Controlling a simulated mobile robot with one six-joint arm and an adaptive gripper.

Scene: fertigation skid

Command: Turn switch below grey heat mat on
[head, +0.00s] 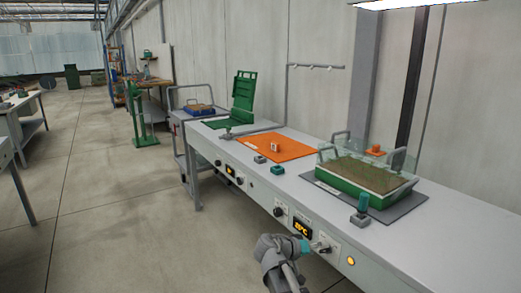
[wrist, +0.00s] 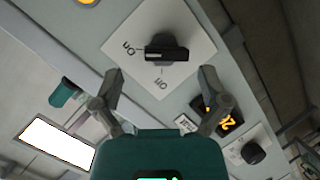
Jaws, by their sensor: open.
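The grey heat mat (head: 412,207) lies on the bench at right, under a green tray. Below it on the front panel is the switch, seen in the wrist view as a black knob (wrist: 167,48) on a white plate (wrist: 190,22) marked On and Off. The knob's bar lies across the picture, its left end toward the On label; Off is below it. A round amber lamp (head: 351,261) glows right of the switch in the head view. My gripper (wrist: 159,80) is open, its fingers spread to either side below the knob, apart from it. In the head view my gripper (head: 307,247) partly covers the switch area.
An amber display (head: 302,228) and another black knob (head: 279,211) sit left of the switch. On the bench are the green tray (head: 345,185), a teal-capped object (head: 363,205) and an orange mat (head: 262,147).

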